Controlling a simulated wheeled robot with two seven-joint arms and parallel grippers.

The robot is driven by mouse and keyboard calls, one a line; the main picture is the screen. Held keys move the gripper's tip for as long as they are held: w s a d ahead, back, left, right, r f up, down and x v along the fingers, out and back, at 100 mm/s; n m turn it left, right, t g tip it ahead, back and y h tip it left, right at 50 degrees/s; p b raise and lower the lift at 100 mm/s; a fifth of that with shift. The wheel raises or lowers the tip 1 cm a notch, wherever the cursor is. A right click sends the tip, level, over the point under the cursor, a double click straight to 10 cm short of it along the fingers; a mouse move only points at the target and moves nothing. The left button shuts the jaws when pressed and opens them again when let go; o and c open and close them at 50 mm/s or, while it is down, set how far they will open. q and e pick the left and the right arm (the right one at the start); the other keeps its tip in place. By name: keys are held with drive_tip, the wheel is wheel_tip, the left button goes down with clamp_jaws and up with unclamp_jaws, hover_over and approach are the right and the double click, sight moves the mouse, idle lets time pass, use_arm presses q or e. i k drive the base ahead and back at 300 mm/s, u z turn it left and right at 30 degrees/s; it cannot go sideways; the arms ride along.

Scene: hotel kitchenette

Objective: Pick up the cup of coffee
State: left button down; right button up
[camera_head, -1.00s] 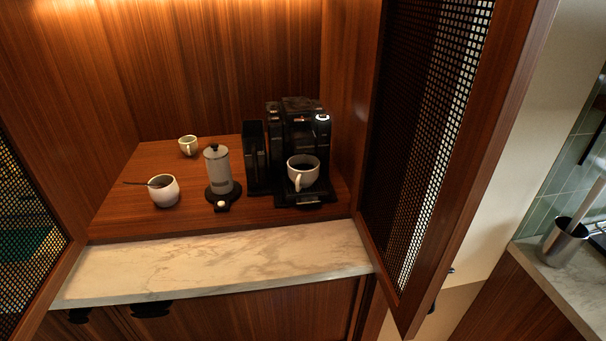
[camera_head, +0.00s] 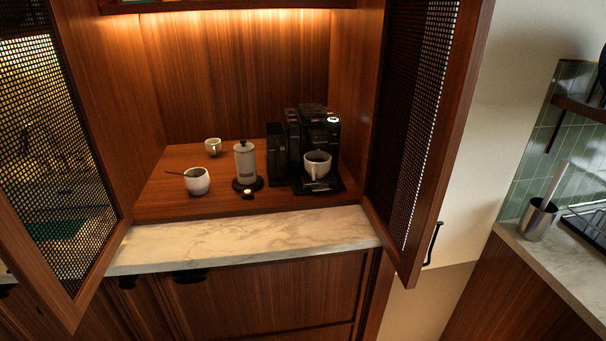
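The cup of coffee (camera_head: 317,166) is a white cup with dark liquid in it. It stands upright on the drip tray of the black coffee machine (camera_head: 311,135), on the wooden shelf inside the open cabinet. Its handle points toward the front. Neither of my grippers is in view.
A white sugar bowl with a spoon (camera_head: 197,182), a small cup (camera_head: 213,147) and a grey milk frother (camera_head: 246,166) stand left of the machine. A marble ledge (camera_head: 250,238) in front is bare. Open mesh doors (camera_head: 62,150) and (camera_head: 428,130) flank the cabinet.

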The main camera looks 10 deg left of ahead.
sight(316, 169)
drive_tip(key=u, duration=1.15)
drive_tip(key=i, duration=0.7)
drive_tip(key=z, duration=0.55)
